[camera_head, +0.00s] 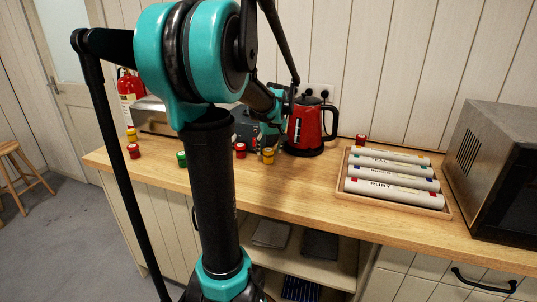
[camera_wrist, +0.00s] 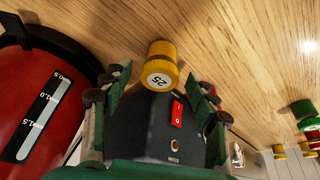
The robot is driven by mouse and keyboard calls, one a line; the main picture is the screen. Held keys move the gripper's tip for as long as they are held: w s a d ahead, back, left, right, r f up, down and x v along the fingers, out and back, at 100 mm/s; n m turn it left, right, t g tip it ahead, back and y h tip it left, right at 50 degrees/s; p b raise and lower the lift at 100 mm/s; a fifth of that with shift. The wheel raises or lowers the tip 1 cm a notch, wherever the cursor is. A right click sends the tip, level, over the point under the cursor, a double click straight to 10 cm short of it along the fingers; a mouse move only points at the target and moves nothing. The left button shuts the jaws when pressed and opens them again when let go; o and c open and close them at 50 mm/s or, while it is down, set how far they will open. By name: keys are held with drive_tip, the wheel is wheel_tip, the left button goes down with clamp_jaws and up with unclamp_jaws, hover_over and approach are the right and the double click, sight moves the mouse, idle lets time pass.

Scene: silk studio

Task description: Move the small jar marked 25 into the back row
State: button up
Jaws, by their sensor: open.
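The small yellow jar marked 25 (camera_wrist: 162,66) stands on the wooden counter in the wrist view, its number on the lid. A yellow jar (camera_head: 268,156) by the kettle in the head view appears to be the same one. My gripper (camera_wrist: 162,88) is open, its fingers spread to either side of the jar's near end; no contact shows. In the head view my gripper (camera_head: 274,128) is partly hidden among the arm links, just above and behind this jar. Other jars include a red one (camera_head: 241,151), a green one (camera_head: 182,159) and another red one (camera_head: 133,151).
A red kettle (camera_head: 309,128) stands close right of my gripper, and close left in the wrist view (camera_wrist: 30,95). A dark box with a red switch (camera_wrist: 155,130) is beyond the fingers. A wooden tray (camera_head: 394,204) holds cloth rolls. Bare counter (camera_head: 300,178) lies in front.

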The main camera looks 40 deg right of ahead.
drive_tip(key=v, duration=0.8)
drive_tip(key=shift+r, duration=0.25)
drive_tip(key=shift+s, duration=0.2)
